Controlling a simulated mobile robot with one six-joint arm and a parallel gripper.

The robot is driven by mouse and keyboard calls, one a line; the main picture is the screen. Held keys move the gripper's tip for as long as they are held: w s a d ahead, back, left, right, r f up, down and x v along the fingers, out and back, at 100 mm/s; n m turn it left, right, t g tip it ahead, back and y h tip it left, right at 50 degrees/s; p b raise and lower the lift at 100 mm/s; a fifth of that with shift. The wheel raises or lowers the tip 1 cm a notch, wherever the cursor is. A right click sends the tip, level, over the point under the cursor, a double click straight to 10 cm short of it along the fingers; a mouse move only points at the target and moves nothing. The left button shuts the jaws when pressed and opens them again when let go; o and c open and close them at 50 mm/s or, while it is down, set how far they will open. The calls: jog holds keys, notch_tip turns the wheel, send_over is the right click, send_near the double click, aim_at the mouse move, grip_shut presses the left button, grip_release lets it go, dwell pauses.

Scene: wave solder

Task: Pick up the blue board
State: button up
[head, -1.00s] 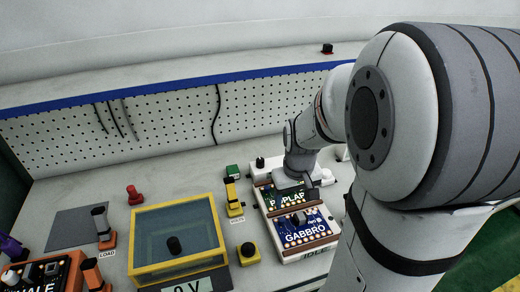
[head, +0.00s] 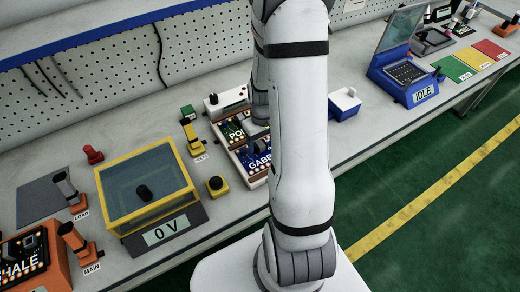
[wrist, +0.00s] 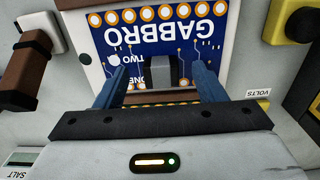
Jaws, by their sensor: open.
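The blue board, printed GABBRO, lies in a white fixture in the head view (head: 255,165), partly hidden behind my arm. It fills the upper middle of the wrist view (wrist: 190,52), with gold pads along its edge. A grey block (wrist: 160,72) stands on the board. My gripper (wrist: 161,78) is open over the board, its two dark blue fingers on either side of the grey block with gaps between. The fingertips' height over the board is hard to tell. In the head view my gripper is hidden by my arm.
A yellow-framed box (head: 150,226) with a 0 V display stands left, with a yellow button box (head: 216,187) between. A small white-and-blue box (head: 345,104) and a blue IDLE unit (head: 405,85) stand right.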

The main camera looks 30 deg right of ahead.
jog(key=shift+f, duration=0.7)
jog(key=c, duration=1.3)
jog(key=shift+o, duration=0.2)
jog(key=shift+r, duration=0.1)
